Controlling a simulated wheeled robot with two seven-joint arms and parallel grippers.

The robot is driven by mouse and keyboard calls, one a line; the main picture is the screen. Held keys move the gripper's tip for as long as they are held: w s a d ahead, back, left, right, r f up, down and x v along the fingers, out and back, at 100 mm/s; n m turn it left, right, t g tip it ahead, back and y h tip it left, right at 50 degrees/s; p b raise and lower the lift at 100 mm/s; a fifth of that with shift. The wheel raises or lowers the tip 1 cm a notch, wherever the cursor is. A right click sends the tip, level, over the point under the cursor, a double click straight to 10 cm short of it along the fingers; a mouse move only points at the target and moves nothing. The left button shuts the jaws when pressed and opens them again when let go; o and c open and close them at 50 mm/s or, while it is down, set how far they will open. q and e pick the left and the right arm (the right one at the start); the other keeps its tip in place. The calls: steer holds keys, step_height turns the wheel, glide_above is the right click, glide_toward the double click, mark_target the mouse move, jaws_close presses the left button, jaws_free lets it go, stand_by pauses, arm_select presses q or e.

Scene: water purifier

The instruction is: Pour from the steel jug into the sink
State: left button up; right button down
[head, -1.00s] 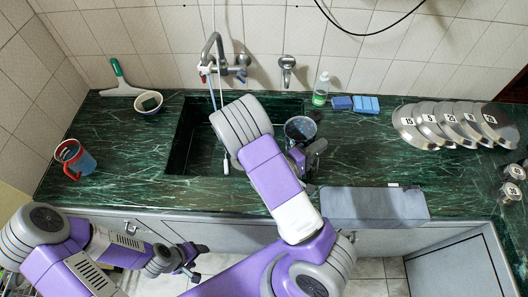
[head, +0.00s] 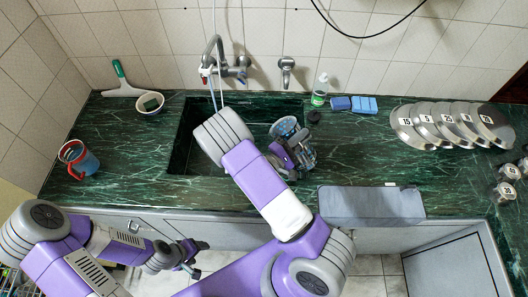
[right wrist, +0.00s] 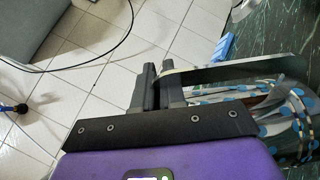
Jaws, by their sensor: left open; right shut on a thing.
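The steel jug (head: 285,127) is over the right side of the sink (head: 184,140) in the head view, its mouth tilted to the left. My right gripper (head: 296,148) is shut on the jug's handle, on the jug's right side. In the right wrist view, the handle strip (right wrist: 215,75) runs into the fingers (right wrist: 158,88), and the shiny body (right wrist: 285,110) shows blue dots. No liquid stream is visible. My forearm hides part of the sink. My left gripper (head: 187,258) is open and empty, in front of the counter.
The faucet (head: 214,55) stands behind the sink. A red and blue mug (head: 78,158) and a bowl with a sponge (head: 150,103) are to the left. A soap bottle (head: 320,92), blue sponges (head: 363,105) and several numbered discs (head: 450,124) are to the right.

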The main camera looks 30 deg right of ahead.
mark_target(273, 138)
steer(key=shift+w+a+r+n+t+h+p, duration=0.2)
steer(key=shift+w+r+n+p, duration=0.25)
steer(key=shift+r+n, duration=0.15)
steer(key=shift+w+a+r+n+t+h+p, duration=0.1)
steer(key=shift+w+a+r+n+t+p, duration=0.15)
steer(key=shift+r+n+p, duration=0.35)
steer(key=shift+w+a+f+n, duration=0.1)
steer(key=shift+w+f+n, duration=0.15)
steer(key=shift+n, duration=0.25)
steer(key=shift+w+t, duration=0.1)
steer(key=shift+t, duration=0.25)
steer(key=shift+w+a+n, duration=0.15)
steer(key=shift+w+n, duration=0.05)
steer(key=shift+n, duration=0.5)
steer(key=shift+w+a+f+n+t+b, duration=0.2)
steer(key=shift+w+f+n+t+b, duration=0.15)
steer(key=shift+n, duration=0.3)
steer(key=shift+w+a+f+n+t+b, duration=0.15)
steer(key=shift+w+f+n+t+b, duration=0.2)
steer(key=shift+n, duration=0.3)
